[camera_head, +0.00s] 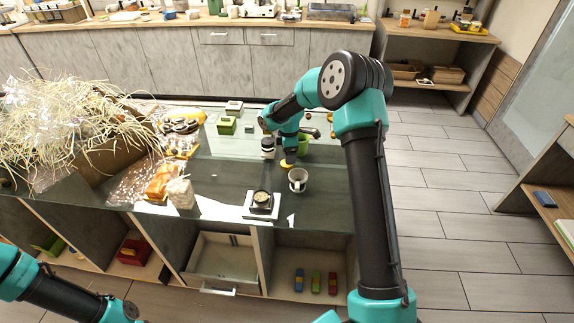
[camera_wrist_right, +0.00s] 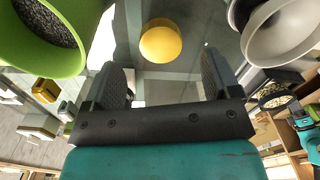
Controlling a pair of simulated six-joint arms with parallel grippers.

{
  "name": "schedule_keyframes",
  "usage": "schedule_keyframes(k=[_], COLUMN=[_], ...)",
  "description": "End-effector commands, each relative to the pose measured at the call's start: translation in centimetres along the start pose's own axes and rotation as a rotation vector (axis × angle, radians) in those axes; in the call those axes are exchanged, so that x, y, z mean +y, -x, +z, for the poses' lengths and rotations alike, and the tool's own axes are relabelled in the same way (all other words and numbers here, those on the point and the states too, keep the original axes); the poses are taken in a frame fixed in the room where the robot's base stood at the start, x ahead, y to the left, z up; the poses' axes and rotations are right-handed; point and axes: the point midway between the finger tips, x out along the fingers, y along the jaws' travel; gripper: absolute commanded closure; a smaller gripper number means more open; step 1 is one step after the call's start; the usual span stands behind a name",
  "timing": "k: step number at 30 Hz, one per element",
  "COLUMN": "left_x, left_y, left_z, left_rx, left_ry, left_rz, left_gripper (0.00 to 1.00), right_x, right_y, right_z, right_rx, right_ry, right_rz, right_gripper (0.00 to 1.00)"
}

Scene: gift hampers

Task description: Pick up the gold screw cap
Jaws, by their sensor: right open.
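The gold screw cap (camera_wrist_right: 161,41) is a round, smooth yellow disc. It lies on the dark tabletop and also shows small in the head view (camera_head: 286,166). My right gripper (camera_wrist_right: 163,72) is open, with the cap ahead of its fingertips and roughly centred between the two fingers. Nothing is held between the fingers, and they look apart from the cap. In the head view the right gripper is small and partly hidden by its own arm. My left arm shows at the lower left of the head view, but its gripper is out of frame.
A green cup (camera_wrist_right: 38,38) with dark grains stands close on one side of the right gripper. A white cup (camera_wrist_right: 283,30) stands close on the other. A small scale (camera_head: 261,205) stands near the front edge. A straw-filled hamper (camera_head: 125,170) occupies the table's left side.

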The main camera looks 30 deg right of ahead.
Motion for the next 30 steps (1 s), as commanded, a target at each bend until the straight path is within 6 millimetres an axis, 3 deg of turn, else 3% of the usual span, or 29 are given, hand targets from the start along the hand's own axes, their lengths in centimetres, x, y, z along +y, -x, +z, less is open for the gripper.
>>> schedule_keyframes(k=[7, 18, 30], left_x=[0.0, 0.0, 0.0], left_y=[0.0, 0.0, 0.0], left_z=[0.0, 0.0, 0.0], left_rx=[0.000, 0.000, 0.000], left_ry=[0.000, 0.000, 0.000], left_rz=[0.000, 0.000, 0.000], left_gripper=[0.57, 0.57, 0.57], right_x=[0.0, 0.1, 0.2], right_y=[-0.6, -4.9, -5.2], right_z=[0.0, -0.1, -0.2], right_rx=[0.000, 0.000, 0.000], right_ry=[0.000, 0.000, 0.000], right_rz=[-0.001, 0.000, 0.001], right_gripper=[0.17, 0.17, 0.17])
